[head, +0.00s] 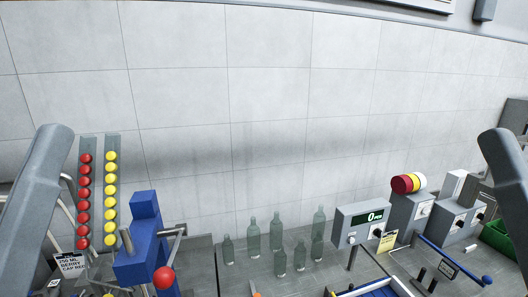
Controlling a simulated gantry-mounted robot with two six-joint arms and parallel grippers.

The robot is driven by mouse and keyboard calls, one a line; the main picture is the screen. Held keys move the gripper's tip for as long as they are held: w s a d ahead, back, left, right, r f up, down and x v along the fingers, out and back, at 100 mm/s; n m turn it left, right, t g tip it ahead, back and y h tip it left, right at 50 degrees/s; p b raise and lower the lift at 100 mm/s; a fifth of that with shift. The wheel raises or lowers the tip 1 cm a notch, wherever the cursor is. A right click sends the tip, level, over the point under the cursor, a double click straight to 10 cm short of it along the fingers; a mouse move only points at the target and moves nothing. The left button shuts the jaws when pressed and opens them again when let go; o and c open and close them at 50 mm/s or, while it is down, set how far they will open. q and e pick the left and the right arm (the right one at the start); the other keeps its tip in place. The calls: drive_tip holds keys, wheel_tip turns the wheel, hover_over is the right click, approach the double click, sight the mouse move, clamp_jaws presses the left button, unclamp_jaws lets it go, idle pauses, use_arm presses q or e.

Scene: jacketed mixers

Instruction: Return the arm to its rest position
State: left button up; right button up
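A grey link of my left arm (35,195) rises along the left edge of the head view. A grey link of my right arm (508,180) stands at the right edge. Both links run out of the bottom or side of the picture. Neither gripper shows, so their fingers and anything in them are hidden from this view.
A blue press (145,235) with a red-knobbed lever stands beside racks of red caps (84,200) and yellow caps (111,198). Several clear bottles (276,232) stand mid-bench. A display box (362,222) reading 0 and a green bin (497,238) are at right. The wall (270,90) is bare.

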wheel_tip(320, 180, up, 16)
drive_tip(key=p, duration=1.5)
drive_tip(key=shift+f, duration=0.2)
drive_tip(key=shift+f, duration=0.1)
